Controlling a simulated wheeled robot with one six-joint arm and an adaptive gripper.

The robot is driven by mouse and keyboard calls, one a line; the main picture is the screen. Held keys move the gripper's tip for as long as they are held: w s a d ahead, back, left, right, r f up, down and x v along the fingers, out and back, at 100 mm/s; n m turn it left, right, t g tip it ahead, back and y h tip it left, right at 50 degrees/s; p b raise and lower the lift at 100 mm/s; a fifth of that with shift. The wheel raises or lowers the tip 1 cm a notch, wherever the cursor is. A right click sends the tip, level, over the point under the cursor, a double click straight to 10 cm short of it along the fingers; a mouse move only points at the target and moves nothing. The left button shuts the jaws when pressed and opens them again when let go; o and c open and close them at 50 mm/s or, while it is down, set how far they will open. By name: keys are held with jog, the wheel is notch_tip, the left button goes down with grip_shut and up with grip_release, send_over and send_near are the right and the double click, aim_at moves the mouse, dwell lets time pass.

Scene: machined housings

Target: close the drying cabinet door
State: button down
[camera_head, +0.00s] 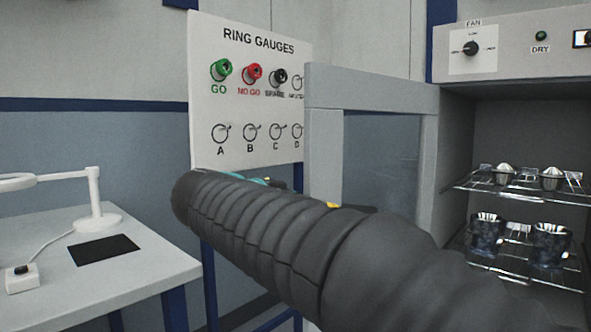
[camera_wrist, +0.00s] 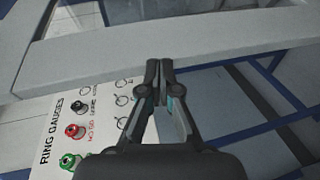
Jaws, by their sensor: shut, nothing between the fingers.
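The drying cabinet (camera_head: 454,135) stands at the right in the head view. Its door (camera_head: 370,92), a grey frame around a glass pane, stands open at the cabinet's left side. My dark arm crosses in front of the door's lower part and hides it. In the wrist view a pale grey bar, which looks like the door frame (camera_wrist: 235,42), runs across the top. My gripper (camera_wrist: 157,72) is shut and empty, its fingertips overlapping the bar's lower edge. I cannot tell whether they touch it. In the head view the fingers are hidden behind the arm.
A ring gauges board (camera_head: 250,60) with coloured rings on pegs hangs behind the door's left. A table (camera_head: 150,270) with a lamp (camera_head: 96,215) stands at the left. Wire shelves (camera_head: 470,187) inside the cabinet carry several metal parts.

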jog(key=a+r+n+t, duration=0.1)
jog(key=a+r+t, duration=0.3)
jog(key=a, duration=0.5)
jog(key=w+d+r+g+p, duration=0.1)
jog(key=w+d, duration=0.5)
jog(key=d, duration=0.1)
jog(key=shift+d+h, duration=0.25)
jog(key=shift+h, duration=0.05)
jog(key=shift+r, duration=0.1)
jog(key=shift+s+d, duration=0.1)
